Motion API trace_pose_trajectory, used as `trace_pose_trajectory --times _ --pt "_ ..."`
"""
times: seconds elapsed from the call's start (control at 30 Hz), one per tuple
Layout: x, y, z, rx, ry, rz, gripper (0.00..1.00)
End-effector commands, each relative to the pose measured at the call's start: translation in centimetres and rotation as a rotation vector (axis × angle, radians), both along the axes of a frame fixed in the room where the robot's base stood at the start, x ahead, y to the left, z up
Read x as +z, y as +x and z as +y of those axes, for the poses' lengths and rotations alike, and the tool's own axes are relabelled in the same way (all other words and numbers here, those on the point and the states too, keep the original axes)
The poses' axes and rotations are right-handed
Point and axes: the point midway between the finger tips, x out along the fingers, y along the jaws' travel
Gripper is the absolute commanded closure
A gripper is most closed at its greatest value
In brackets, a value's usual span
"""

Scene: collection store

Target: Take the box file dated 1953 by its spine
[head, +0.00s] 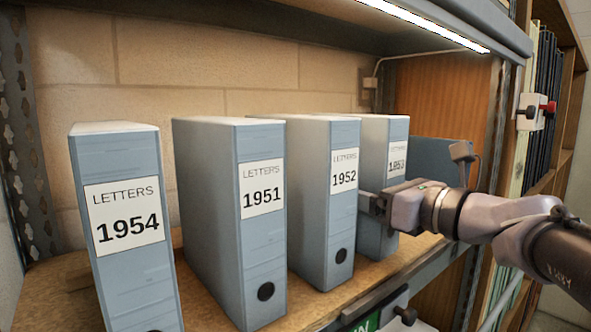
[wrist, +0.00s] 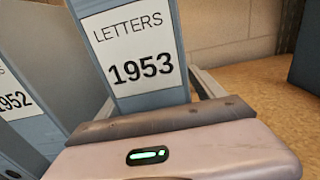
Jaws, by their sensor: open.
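The box file dated 1953 (head: 384,130) is grey-blue and stands upright at the right end of the row. Its white label reads LETTERS 1953 and fills the upper middle of the wrist view (wrist: 140,52). My gripper (head: 378,197) is in front of its spine, at about the label's lower edge and below. In the wrist view, my open gripper (wrist: 157,92) has one finger on each side of the spine. Contact cannot be told. The lower spine is partly hidden by my gripper.
The 1952 file (head: 340,215) stands close on the left, then 1951 (head: 262,235) and 1954 (head: 130,270). A dark blue object (head: 440,152) stands to the right, past a gap. A lit shelf (head: 430,25) is overhead; an upright post (head: 495,150) is at right.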

Motion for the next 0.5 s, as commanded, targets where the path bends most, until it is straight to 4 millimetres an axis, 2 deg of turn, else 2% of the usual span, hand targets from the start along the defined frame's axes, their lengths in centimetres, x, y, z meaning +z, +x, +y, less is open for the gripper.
trace_pose_trajectory --times 0.13,0.17,0.5 --pt "-0.07 -0.02 -0.04 -0.001 -0.001 -0.001 0.22" --pt "-0.07 -0.02 -0.04 -0.001 -0.001 -0.001 0.26" --pt "-0.06 -0.05 -0.06 -0.001 -0.001 -0.001 0.93"
